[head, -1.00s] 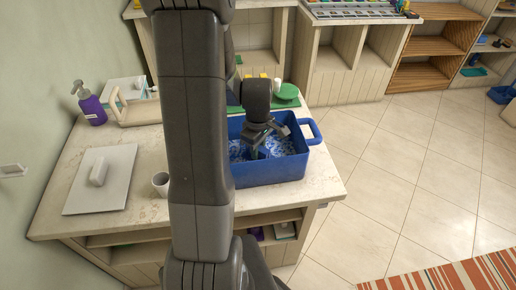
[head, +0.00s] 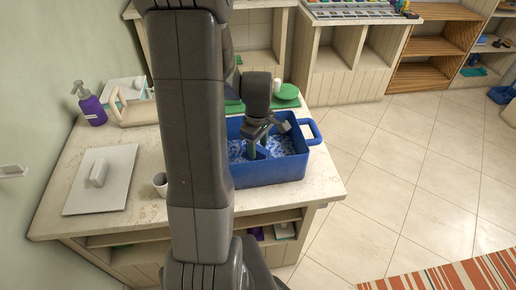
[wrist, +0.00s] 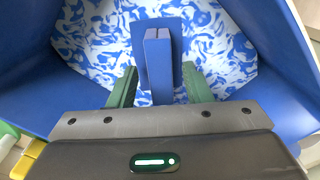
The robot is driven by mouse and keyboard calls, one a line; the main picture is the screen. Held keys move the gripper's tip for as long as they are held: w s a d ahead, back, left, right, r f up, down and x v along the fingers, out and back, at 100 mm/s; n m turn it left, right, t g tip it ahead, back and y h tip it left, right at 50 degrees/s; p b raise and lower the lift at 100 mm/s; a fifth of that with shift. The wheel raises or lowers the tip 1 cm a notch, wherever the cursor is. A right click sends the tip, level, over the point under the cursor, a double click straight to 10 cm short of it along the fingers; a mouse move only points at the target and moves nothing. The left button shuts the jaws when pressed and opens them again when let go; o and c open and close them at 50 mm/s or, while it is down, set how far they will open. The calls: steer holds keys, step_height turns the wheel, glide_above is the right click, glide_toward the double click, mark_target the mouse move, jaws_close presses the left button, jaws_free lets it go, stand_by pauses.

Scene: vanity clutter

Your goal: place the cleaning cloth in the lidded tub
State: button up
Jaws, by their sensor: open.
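The blue tub (head: 270,174) stands open on the counter. Its likely lid (head: 104,182), a pale flat plate with a bar handle, lies at the counter's left. A blue-and-white patterned sheet, which looks like the cleaning cloth (wrist: 100,45), covers the tub floor. A plain blue upright piece (wrist: 158,65) stands in the middle; I cannot tell if it is part of the cloth. My gripper (wrist: 160,88) is inside the tub, its green fingers apart on either side of this blue piece. My gripper (head: 256,148) partly hides the tub's inside in the head view.
A purple spray bottle (head: 91,108), a cream caddy (head: 132,110) and a white cup (head: 160,183) stand on the counter (head: 128,214). A green round thing (head: 287,92) is behind the tub. The tub's handle (head: 313,132) sticks out past the right counter edge.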

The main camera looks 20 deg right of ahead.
mark_target(258, 148)
step_height(258, 148, up, 10)
steer(key=shift+r, duration=0.15)
